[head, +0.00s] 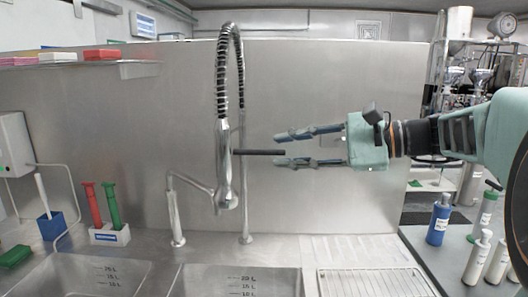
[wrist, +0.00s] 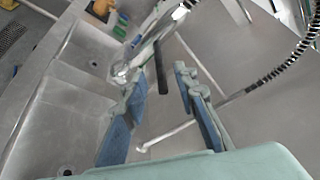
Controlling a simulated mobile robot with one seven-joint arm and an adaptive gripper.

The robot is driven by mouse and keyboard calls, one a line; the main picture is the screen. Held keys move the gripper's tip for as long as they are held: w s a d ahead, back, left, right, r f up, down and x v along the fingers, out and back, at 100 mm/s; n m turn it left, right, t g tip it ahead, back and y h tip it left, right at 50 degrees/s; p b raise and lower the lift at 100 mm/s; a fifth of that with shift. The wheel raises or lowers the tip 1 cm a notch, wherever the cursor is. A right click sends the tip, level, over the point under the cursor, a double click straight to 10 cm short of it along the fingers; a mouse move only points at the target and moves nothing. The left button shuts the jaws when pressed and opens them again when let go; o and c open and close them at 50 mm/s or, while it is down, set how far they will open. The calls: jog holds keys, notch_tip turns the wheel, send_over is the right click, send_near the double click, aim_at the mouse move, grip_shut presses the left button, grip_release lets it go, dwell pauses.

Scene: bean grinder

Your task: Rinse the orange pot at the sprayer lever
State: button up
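The sprayer (head: 226,165) hangs from a coiled spring hose above the sinks. Its dark lever (head: 259,152) sticks out to the right. My gripper (head: 280,150) is open, pointing left, its two fingertips above and below the lever's free end. In the wrist view the lever (wrist: 163,68) shows in the gap between the spread fingers, and I cannot tell whether either finger touches it. The silver sprayer head (wrist: 124,72) shows beyond the fingers.
Two sink basins (head: 240,282) lie below, with a drain rack (head: 372,283) at right. Red and green brushes stand in a white holder (head: 110,235) at left. A blue bottle (head: 438,220) and white bottles stand at right. A steel wall (head: 330,90) is behind.

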aim_at(272, 152)
jog(key=x, duration=0.5)
jog(key=shift+w+a+f, duration=0.15)
jog(key=shift+a, duration=0.2)
jog(key=shift+c, duration=0.7)
grip_shut()
